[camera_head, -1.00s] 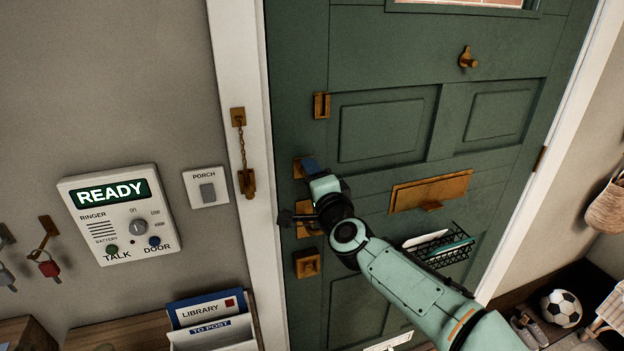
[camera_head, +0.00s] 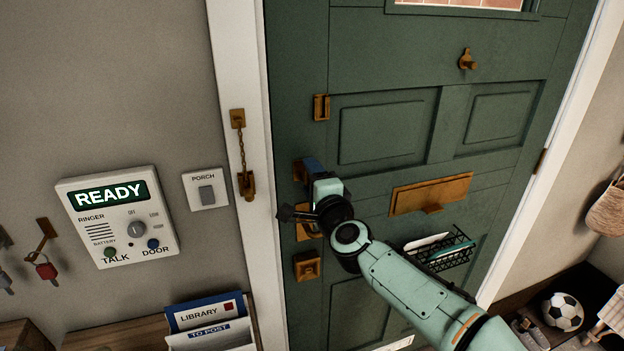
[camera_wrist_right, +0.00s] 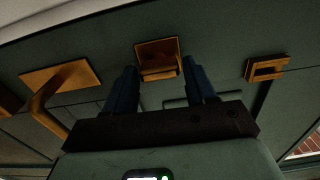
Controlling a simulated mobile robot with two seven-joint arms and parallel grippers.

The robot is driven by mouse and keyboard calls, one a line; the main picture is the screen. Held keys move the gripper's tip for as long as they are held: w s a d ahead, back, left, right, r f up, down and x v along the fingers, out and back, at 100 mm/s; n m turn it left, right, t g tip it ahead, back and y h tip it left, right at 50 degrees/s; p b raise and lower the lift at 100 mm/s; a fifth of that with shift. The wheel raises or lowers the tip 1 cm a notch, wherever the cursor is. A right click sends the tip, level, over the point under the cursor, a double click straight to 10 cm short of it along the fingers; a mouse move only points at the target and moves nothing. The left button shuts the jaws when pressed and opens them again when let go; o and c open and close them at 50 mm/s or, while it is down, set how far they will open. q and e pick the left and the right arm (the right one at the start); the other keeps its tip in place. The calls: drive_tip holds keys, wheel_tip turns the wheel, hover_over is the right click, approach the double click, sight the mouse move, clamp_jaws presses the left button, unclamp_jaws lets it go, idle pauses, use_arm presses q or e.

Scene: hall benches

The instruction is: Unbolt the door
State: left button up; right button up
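The green door (camera_head: 385,130) is shut in its white frame. A brass bolt plate (camera_head: 299,171) sits near its left edge, partly covered by my right gripper (camera_head: 312,166). In the right wrist view the same brass plate (camera_wrist_right: 157,50) with a raised turn piece lies ahead of the gap between my two blue fingers. My right gripper (camera_wrist_right: 160,75) is open, with the fingers apart and nothing visibly held. Whether the fingertips touch the turn piece I cannot tell. My left gripper is not in view.
A brass lever handle (camera_wrist_right: 52,92) is left of the fingers in the wrist view; a slotted brass bracket (camera_wrist_right: 266,68) is at right. A door chain (camera_head: 242,150) hangs on the frame. A letter flap (camera_head: 430,192) and wire basket (camera_head: 447,253) are right of my wrist.

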drive_tip(key=shift+o, duration=0.6)
drive_tip(key=b+v, duration=0.3)
drive_tip(key=v, duration=1)
drive_tip(key=shift+s, duration=0.2)
